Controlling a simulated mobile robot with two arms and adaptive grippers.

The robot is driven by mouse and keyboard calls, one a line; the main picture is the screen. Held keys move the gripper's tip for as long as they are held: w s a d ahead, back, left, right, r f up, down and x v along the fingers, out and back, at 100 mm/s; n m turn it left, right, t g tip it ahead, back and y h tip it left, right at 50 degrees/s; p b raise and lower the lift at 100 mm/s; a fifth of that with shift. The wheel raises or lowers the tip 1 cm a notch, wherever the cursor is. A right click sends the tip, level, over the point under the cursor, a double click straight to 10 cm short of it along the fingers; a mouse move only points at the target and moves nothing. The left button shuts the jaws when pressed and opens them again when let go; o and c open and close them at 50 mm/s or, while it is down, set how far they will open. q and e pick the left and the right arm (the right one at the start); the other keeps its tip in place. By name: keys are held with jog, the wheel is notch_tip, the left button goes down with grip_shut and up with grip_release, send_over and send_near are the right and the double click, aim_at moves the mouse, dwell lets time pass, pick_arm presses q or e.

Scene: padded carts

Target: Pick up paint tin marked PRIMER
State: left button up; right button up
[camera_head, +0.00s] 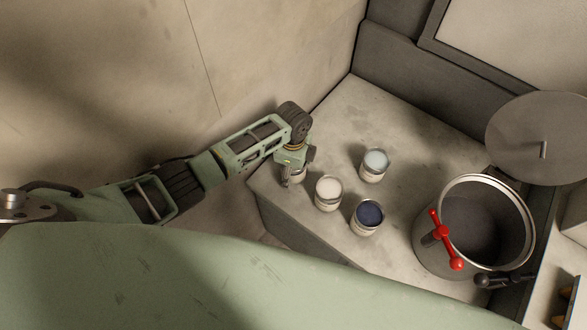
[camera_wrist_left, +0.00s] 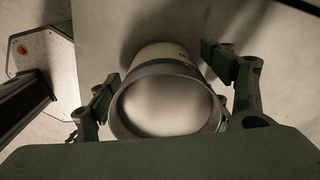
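My left gripper (camera_head: 294,163) is at the left end of the cart top, over a small tin that it mostly hides in the head view. In the left wrist view, a tin with a pale, whitish top (camera_wrist_left: 165,105) stands between the two spread fingers of the left gripper (camera_wrist_left: 160,68). A gap shows on the right side; contact on the left is unclear. Three more tins stand nearby: one cream-topped (camera_head: 328,194), one dark blue (camera_head: 367,217), one pale blue-grey (camera_head: 374,165). No PRIMER marking is readable on any tin. My right gripper is not in view.
A large open metal pot (camera_head: 432,253) with red clamp handles stands to the right of the tins. Its round lid (camera_head: 540,140) is raised behind it. The grey cart top (camera_head: 350,110) is clear toward the back, with padded walls beyond it.

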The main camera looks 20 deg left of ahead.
pick_arm(q)
jog(key=c, duration=1.5)
jog(key=shift+c, duration=0.3)
